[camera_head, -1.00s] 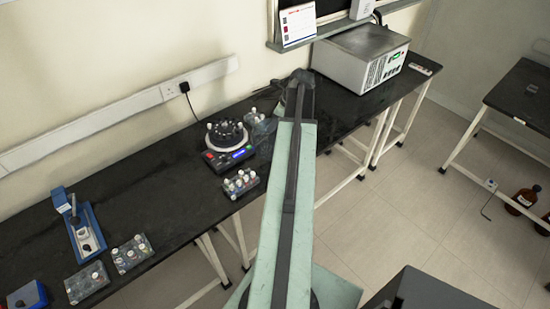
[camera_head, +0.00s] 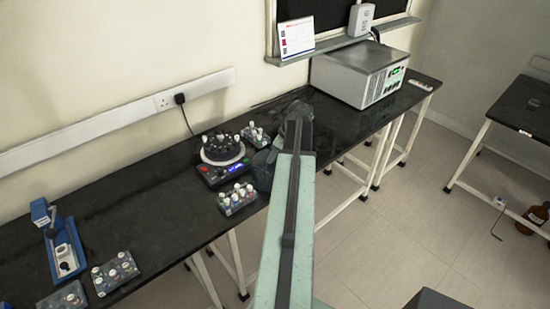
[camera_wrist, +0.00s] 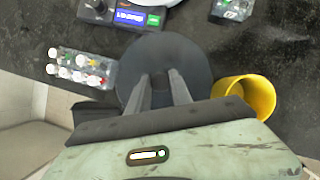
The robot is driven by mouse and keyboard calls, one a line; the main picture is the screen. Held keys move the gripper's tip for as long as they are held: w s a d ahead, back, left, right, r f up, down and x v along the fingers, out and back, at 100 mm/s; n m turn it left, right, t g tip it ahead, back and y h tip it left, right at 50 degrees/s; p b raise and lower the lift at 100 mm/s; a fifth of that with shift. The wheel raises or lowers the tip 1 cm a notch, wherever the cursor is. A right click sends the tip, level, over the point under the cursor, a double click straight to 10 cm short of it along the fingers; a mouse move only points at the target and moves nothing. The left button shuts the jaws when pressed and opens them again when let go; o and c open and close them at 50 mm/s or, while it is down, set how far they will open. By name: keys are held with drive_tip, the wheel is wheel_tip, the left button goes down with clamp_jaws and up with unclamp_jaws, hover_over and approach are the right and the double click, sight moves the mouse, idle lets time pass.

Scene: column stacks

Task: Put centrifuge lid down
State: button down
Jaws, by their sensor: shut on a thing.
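The centrifuge lid (camera_wrist: 200,62) is a dark grey round disc in the wrist view. My gripper (camera_wrist: 161,80) is shut on it near its middle. The lid's left part (camera_head: 263,172) shows beside my arm in the head view, over the bench's front part. The centrifuge (camera_head: 223,158) has a dark rotor with tubes, a white ring and a blue display. It stands uncovered on the bench, left of the lid. Its display (camera_wrist: 130,16) shows at the top of the wrist view. I cannot tell whether the lid touches the bench.
A tube rack (camera_head: 237,199) stands in front of the centrifuge, close left of the lid in the wrist view (camera_wrist: 80,68). A yellow cup (camera_wrist: 262,90) is close right of the lid. Another rack (camera_head: 255,136) is behind. A grey box instrument (camera_head: 360,75) stands far right.

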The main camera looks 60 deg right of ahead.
drive_tip(key=c, duration=1.6)
unclamp_jaws()
drive_tip(key=shift+f, duration=0.1)
drive_tip(key=o, duration=0.5)
drive_tip(key=shift+c, duration=0.2)
drive_tip(key=shift+r, duration=0.4)
drive_tip(key=p+v, duration=1.1)
drive_tip(key=shift+s+r, duration=0.2)
drive_tip(key=shift+r, duration=0.15)
